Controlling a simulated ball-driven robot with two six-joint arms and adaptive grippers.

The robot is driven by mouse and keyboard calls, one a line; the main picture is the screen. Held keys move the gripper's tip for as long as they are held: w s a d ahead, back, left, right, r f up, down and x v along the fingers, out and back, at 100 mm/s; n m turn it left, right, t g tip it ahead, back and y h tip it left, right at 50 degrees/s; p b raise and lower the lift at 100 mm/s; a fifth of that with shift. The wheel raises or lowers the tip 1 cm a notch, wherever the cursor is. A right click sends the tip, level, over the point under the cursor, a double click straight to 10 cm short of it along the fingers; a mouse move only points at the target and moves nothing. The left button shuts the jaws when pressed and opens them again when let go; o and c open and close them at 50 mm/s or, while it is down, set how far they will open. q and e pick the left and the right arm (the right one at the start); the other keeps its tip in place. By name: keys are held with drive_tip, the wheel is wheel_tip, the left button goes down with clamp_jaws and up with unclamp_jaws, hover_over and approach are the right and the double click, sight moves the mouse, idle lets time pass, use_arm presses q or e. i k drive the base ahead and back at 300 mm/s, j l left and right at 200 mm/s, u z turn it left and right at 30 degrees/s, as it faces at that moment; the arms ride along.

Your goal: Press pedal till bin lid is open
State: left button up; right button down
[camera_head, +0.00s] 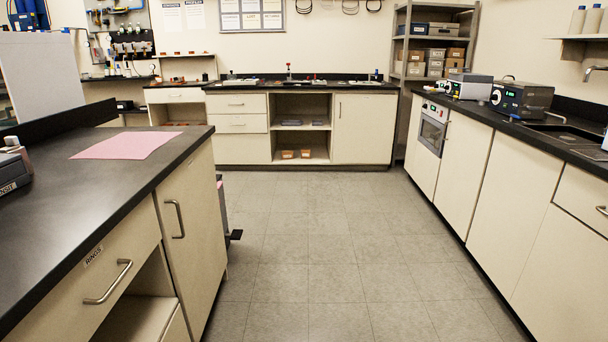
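A grey bin (222,208) stands on the floor just past the far end of the left counter. Only a narrow strip of it shows, because the counter's cabinet hides the rest. A dark pedal (236,235) sticks out to the right from its lower part, close to the floor. The top of the bin is mostly hidden, so I cannot tell whether its lid is open or shut. Neither of my grippers is in view, and nothing is seen touching the pedal.
The left counter (105,190) has a pink sheet on top and handles facing the aisle. Cabinets with an oven (432,128) line the right side. A back counter (360,128) closes the far end. The tiled floor (320,235) between them is clear.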

sight(237, 234)
drive_tip(key=i+u, duration=0.1)
drive_tip(key=i, duration=0.6)
drive_tip(key=i+l+u, duration=0.1)
drive_tip(key=i, duration=0.55)
drive_tip(key=i+l+u, duration=0.1)
drive_tip(key=i, duration=0.6)
drive_tip(key=i+l+u, duration=0.2)
drive_tip(key=i+u, duration=0.25)
drive_tip(key=i+l+u, duration=0.3)
drive_tip(key=u, duration=0.2)
drive_tip(key=i+l+u, duration=0.55)
drive_tip(key=l+u, duration=0.35)
drive_tip(key=l, duration=0.15)
drive_tip(key=i+l+u, duration=0.15)
drive_tip(key=l, duration=0.2)
drive_tip(key=l+u, duration=0.1)
drive_tip(key=l, duration=0.2)
